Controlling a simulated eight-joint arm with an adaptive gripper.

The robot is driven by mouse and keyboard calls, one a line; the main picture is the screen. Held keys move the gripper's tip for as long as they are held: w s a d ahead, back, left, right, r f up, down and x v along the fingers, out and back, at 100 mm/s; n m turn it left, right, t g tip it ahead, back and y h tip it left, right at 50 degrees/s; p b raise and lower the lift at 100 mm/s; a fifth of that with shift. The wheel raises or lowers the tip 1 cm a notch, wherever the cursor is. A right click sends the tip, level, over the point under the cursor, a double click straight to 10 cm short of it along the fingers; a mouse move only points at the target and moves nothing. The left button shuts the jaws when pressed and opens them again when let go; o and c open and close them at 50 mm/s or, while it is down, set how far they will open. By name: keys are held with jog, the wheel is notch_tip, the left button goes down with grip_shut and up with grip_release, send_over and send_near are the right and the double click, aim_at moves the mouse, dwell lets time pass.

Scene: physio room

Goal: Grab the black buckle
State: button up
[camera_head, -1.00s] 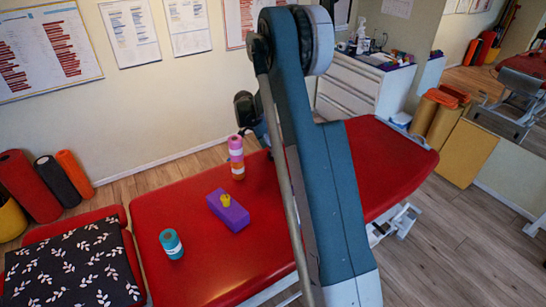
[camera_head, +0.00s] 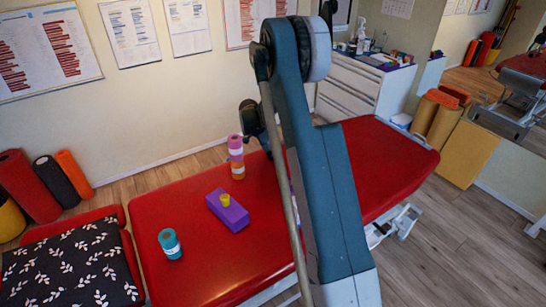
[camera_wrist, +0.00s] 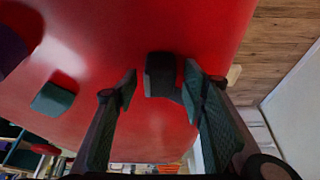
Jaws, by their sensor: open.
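In the wrist view my gripper (camera_wrist: 160,80) is open, its two fingers apart above the red table. A dark, blocky thing that looks like the black buckle (camera_wrist: 162,74) is between the fingertips in that picture. Its outline is plain at the top but its exact shape is unclear. I cannot tell whether either finger touches it. In the head view my arm hides the gripper's fingers and the buckle.
A patterned black cushion (camera_head: 70,265) lies left.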

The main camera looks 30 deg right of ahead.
jog(key=shift+c, duration=0.5)
jog(key=c, duration=0.9)
jog(key=shift+r, duration=0.1)
notch_tip(320, 180, up, 10)
jog(key=shift+f+p, duration=0.1)
jog(key=shift+p, duration=1.1)
